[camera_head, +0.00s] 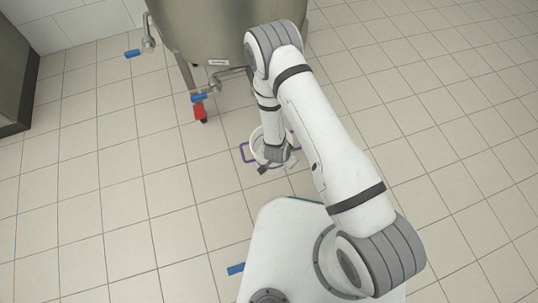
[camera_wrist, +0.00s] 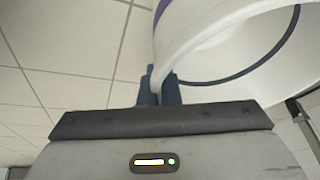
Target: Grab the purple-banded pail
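The white pail (camera_head: 257,146) is under the end of my arm in the head view, partly hidden by my gripper (camera_head: 276,156). In the wrist view the pail (camera_wrist: 215,55) fills the upper right, with part of its purple band at the top. My gripper's two dark blue fingertips (camera_wrist: 160,84) stand close together, one on each side of the pail's thin white wall at the rim. The gripper looks shut on that wall. The pail's base is hidden in the wrist view.
A purple outline (camera_head: 243,153) shows around the pail at floor level. A large metal tank (camera_head: 205,35) with pipes stands behind, with a red valve part (camera_head: 200,112) and blue handles near the pail. A dark cabinet (camera_head: 15,80) is at far left.

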